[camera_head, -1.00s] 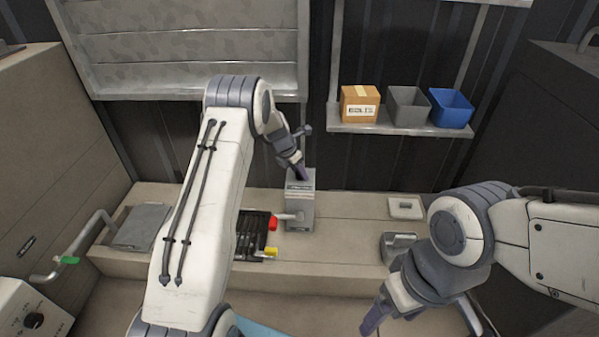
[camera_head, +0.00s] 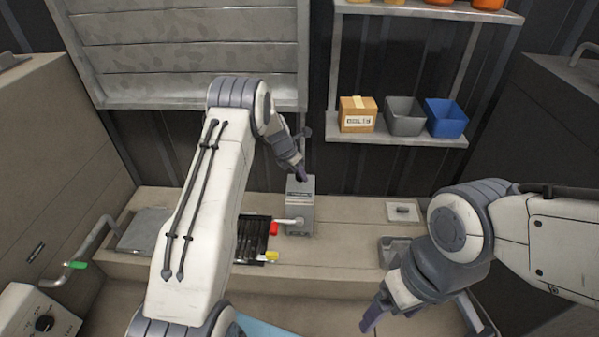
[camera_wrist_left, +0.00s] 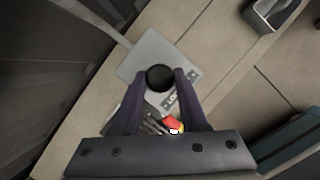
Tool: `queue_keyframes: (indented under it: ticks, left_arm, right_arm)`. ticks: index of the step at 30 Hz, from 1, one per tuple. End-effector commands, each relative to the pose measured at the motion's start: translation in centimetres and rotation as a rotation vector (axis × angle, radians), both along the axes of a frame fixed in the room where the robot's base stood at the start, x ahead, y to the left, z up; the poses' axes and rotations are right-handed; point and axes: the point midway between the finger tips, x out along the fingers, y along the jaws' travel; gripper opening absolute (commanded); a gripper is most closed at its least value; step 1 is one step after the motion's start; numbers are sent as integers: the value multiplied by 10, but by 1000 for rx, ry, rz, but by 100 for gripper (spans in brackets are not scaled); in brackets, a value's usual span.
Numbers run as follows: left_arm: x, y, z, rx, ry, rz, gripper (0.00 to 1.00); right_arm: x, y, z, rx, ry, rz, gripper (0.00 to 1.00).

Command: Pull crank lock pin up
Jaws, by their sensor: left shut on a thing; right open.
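A grey box unit (camera_head: 300,214) stands on the bench, with a crank arm and red grip (camera_head: 274,228) on its left side. My left gripper (camera_head: 299,175) points down at the top of this unit. In the left wrist view a round black knob (camera_wrist_left: 160,77), apparently the lock pin's head, sits between the two fingertips, above the unit's grey top (camera_wrist_left: 146,52). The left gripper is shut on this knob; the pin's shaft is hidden. My right gripper (camera_head: 374,316) is open and empty, low in front of the bench.
A black tray with tools (camera_head: 252,240) lies left of the unit. A shelf behind holds a cardboard box (camera_head: 357,114), a grey bin (camera_head: 405,117) and a blue bin (camera_head: 446,118). A grey open container (camera_head: 394,252) is at the right on the bench.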

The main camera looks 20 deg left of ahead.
Motion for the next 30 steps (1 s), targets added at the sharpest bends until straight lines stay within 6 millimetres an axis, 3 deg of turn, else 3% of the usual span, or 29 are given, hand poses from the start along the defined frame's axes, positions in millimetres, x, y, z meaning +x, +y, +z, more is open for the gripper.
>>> queue_keyframes:
  ticks: [2,3,5,6,17,30]
  left_arm:
    - [1,0,3,-1,-2,-1,0]
    - [1,0,4,-1,-3,-1,47]
    - [1,0,4,-1,-3,-1,70]
    - [1,0,4,-1,-3,-1,74]
    - [0,0,8,0,-3,-1,74]
    - [-26,16,83,0,-5,0,74]
  right_arm:
    - [0,0,0,0,0,0,80]
    - [0,0,0,0,0,0,80]
    - [0,0,0,0,0,0,80]
    - [0,0,0,0,0,0,80]
    - [0,0,3,0,0,0,80]
    - [0,0,36,0,0,0,80]
